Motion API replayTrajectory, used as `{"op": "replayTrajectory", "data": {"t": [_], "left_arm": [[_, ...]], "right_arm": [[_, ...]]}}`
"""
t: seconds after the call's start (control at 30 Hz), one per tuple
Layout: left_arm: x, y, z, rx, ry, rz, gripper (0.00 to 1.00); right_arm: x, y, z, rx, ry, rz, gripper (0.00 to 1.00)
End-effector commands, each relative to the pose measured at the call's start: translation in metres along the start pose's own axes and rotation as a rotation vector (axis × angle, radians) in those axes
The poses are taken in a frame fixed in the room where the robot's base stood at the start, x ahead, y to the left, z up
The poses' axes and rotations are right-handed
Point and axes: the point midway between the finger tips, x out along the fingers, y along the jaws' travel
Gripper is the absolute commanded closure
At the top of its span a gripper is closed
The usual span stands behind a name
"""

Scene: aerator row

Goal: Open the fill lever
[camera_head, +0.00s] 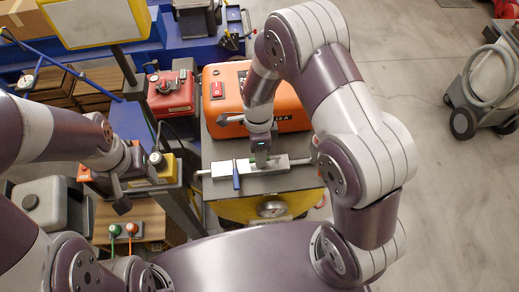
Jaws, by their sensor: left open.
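A silver valve block (280,167) with rods at both ends lies across the grey top of the orange and yellow machine. A blue lever (236,176) stands out on its left part, pointing toward me. A green piece (262,158) shows at its middle, right under my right gripper (261,150). I cannot tell which of the two is the fill lever. My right gripper is seen from above, and whether its fingers touch the green piece is hidden. My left gripper (122,204) is open, left of the machine and apart from the block.
An orange machine housing (226,92) stands behind the block, and a round gauge (271,209) is in front. A red box (171,93) is at the back left. A grey wheeled unit with a hose (487,82) stands right. The floor between is clear.

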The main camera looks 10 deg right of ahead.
Motion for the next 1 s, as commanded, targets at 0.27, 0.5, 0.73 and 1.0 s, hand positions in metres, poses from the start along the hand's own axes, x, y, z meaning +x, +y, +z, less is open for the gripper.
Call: {"op": "replayTrajectory", "data": {"t": [0.27,0.5,0.73,1.0], "left_arm": [[0.008,0.0,0.001,0.0,0.0,0.0,0.39],[0.014,0.0,0.002,0.0,0.0,0.0,0.39],[0.0,0.0,0.0,0.0,0.0,0.0,0.39],[0.001,0.0,0.0,0.0,0.0,0.0,0.39]], "right_arm": [[-0.044,-0.002,0.0,0.0,-0.003,-0.007,0.58],[-0.106,-0.001,0.0,0.001,-0.002,-0.004,0.58],[-0.128,0.0,-0.001,0.001,-0.001,0.0,0.58],[-0.127,0.0,-0.001,0.0,-0.001,0.0,0.58]]}}
